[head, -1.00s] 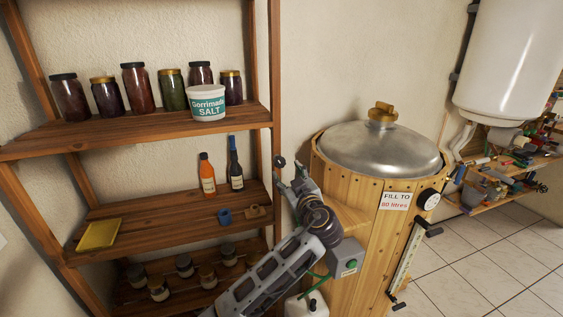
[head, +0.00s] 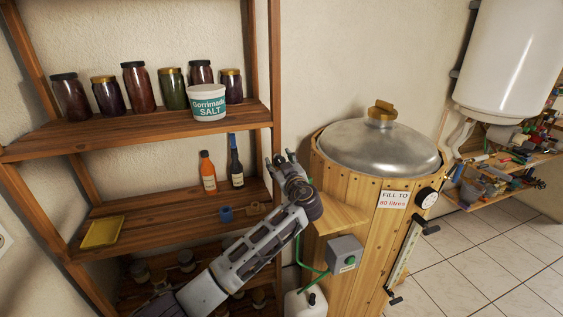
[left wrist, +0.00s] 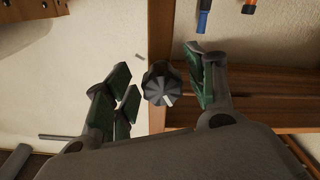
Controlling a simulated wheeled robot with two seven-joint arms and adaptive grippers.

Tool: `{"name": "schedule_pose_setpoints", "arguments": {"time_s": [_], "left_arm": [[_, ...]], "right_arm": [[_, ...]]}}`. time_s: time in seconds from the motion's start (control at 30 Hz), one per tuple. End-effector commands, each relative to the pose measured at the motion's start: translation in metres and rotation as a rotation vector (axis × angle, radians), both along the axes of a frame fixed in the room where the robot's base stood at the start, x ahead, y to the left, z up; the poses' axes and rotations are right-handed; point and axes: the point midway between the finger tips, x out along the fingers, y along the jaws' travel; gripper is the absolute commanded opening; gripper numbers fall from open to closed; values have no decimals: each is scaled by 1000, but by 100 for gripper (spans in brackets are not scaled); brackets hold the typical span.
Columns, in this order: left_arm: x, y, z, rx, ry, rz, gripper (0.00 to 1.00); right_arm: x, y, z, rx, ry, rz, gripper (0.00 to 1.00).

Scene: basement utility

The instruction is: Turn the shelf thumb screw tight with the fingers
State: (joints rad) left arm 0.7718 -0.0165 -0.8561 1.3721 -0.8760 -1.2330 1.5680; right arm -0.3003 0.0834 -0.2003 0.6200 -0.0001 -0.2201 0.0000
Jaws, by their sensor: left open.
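The shelf thumb screw (left wrist: 161,88) is a dark fluted knob with a white mark on its face, in front of the wooden shelf post in the left wrist view. My left gripper (left wrist: 160,92) is open, with its green-padded fingers on either side of the knob. A gap shows between the knob and the fingers on both sides. In the head view my left gripper (head: 281,160) is at the shelf's right front post (head: 276,60), and I cannot make out the knob there. My right gripper is not in view.
The wooden shelf (head: 150,132) holds several jars, a salt tub (head: 208,103), an orange bottle (head: 207,172) and a dark bottle (head: 236,165). A wooden barrel (head: 372,215) with a metal lid and a grey box (head: 345,253) stands close right of my arm.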

Motion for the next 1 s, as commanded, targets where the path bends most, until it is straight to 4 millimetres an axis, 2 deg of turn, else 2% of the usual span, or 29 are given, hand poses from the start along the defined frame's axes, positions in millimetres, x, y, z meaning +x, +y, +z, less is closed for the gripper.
{"name": "schedule_pose_setpoints", "arguments": {"time_s": [0.27,0.63,1.0], "left_arm": [[1,0,0,0,0,0,56],[1,0,0,0,0,-1,10],[0,0,0,11,3,-2,10]], "right_arm": [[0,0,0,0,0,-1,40],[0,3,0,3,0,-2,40],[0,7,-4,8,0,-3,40]]}}
